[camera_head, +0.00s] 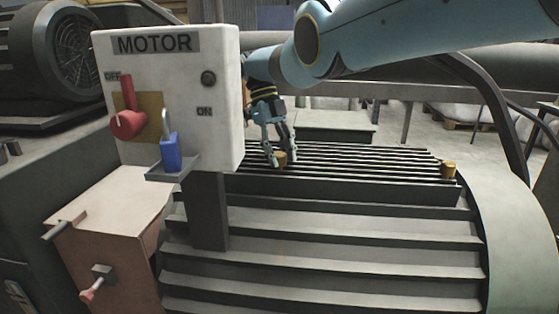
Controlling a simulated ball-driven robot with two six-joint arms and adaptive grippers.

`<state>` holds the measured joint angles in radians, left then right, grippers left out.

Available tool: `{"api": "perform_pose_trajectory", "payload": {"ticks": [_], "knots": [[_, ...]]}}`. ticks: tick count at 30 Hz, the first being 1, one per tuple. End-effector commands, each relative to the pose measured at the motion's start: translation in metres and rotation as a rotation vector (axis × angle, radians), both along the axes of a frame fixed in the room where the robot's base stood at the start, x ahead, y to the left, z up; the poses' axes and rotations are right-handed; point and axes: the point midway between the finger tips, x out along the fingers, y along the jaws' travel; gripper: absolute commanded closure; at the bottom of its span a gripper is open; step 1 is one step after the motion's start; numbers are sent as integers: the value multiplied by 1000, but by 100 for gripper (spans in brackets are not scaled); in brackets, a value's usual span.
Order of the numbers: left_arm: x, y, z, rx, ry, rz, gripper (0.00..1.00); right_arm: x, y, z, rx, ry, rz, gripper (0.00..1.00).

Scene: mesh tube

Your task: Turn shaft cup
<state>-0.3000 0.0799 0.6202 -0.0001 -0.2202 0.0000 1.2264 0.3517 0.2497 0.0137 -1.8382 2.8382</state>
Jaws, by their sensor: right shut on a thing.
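A small brass cup (281,159) sits at the left part of the dark slatted rack. My right gripper (277,160) comes down from above behind the motor box, and its fingers are shut on this cup. The fingers partly hide it. A second brass cup (448,170) stands at the right end of the rack, with no gripper near it. My left gripper is not in view.
A white motor switch box (180,75) with a red handle (127,122) and a blue padlock (171,152) stands close left of my right gripper. The dark slatted rack (350,160) lies above wide grey steps (330,235). A curved guard (515,220) bounds the right.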

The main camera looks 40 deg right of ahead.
Motion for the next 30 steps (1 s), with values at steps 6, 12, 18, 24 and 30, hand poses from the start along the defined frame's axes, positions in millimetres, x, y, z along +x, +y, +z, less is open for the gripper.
{"api": "perform_pose_trajectory", "payload": {"ticks": [6, 12, 18, 24, 30], "knots": [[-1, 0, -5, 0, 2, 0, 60, 0, 0, 0, -1, -2, -56, 100], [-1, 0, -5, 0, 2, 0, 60, 1, 0, 0, 0, -2, -73, 100], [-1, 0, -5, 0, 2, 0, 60, 1, 0, 0, 0, -2, -73, 100], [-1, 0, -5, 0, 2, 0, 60, 1, 0, 0, 0, -2, -72, 55], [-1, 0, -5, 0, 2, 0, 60, 0, 0, 0, 0, -1, -71, 45]]}}
